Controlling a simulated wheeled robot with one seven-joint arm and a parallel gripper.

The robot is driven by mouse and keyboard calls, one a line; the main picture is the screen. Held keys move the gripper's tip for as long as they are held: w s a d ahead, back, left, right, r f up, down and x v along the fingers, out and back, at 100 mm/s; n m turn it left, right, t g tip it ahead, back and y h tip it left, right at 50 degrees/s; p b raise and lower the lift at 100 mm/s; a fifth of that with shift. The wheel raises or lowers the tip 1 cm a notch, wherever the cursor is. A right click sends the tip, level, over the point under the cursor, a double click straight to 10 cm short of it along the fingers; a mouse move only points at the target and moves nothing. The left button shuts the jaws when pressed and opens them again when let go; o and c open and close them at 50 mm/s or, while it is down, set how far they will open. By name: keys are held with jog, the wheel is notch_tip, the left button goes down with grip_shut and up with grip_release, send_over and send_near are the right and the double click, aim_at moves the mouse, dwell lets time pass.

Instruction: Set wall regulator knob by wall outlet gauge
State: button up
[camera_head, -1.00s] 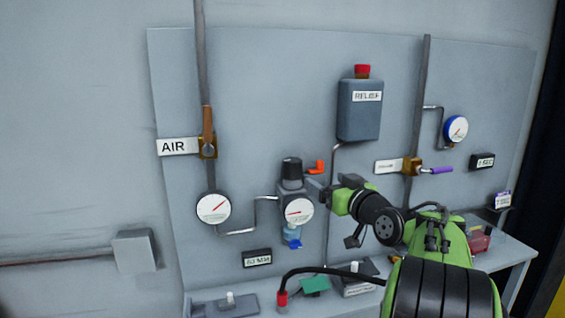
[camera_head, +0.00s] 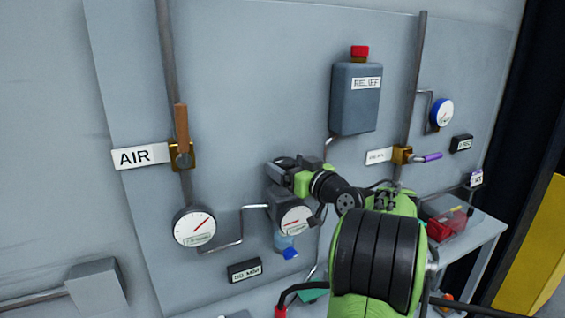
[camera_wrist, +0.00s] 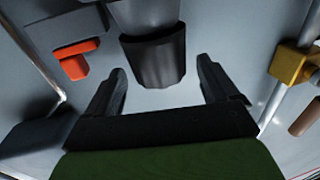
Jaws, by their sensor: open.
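The regulator knob (camera_wrist: 153,62) is a black ribbed cylinder on a grey body. In the wrist view it sits between and just beyond the fingertips of my open gripper (camera_wrist: 162,68), with gaps on both sides. In the head view my gripper (camera_head: 284,172) is in front of the knob's place and hides it. The grey regulator body (camera_head: 281,201) shows just below. Its white outlet gauge (camera_head: 296,221) has a red needle lying roughly level; the scale is too small to read. A blue-tipped bowl (camera_head: 285,244) hangs under it.
An orange lever (camera_wrist: 75,62) is beside the knob. A second gauge (camera_head: 194,226), the AIR valve (camera_head: 182,155) and its pipe stand left. The RELIEF tank (camera_head: 356,98) is above right. A purple-handled valve (camera_head: 403,155) and blue-rimmed gauge (camera_head: 441,112) are farther right.

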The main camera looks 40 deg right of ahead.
jog(key=shift+s, duration=0.2)
jog(key=shift+w, duration=0.2)
jog(key=c, duration=1)
jog(key=shift+c, duration=0.2)
jog(key=shift+a+h, duration=0.15)
jog(key=shift+h, duration=0.25)
